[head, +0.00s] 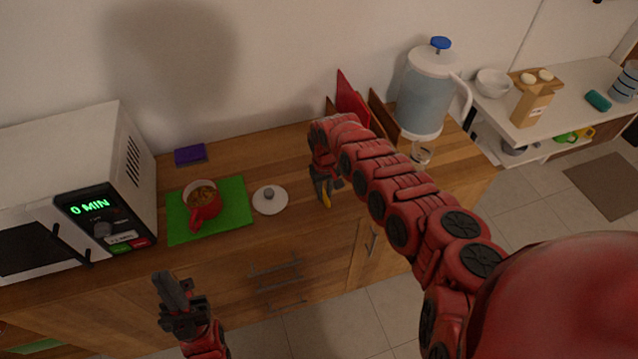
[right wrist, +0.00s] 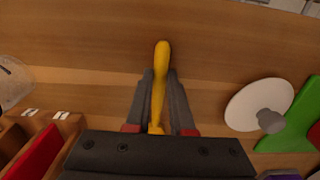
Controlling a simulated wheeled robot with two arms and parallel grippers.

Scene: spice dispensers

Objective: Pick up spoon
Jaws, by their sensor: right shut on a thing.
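The yellow spoon (head: 327,198) is at the right part of the wooden counter, near its front edge. It also shows as a long yellow piece in the right wrist view (right wrist: 161,62). My right gripper (head: 322,182) is shut on it, with one dark finger on each side of the spoon in the right wrist view (right wrist: 160,88). The spoon's near end is hidden by the gripper body. I cannot tell whether the spoon touches the counter. My left gripper (head: 172,288) is in front of the counter, away from the spoon; its finger gap is unclear.
A red mug (head: 205,212) with brown contents stands on a green board (head: 236,205). A white lid (head: 270,200) lies right of it. A microwave (head: 130,165) is at left. A rack with a red item (head: 350,98) and a water jug (head: 424,90) stand behind my right arm.

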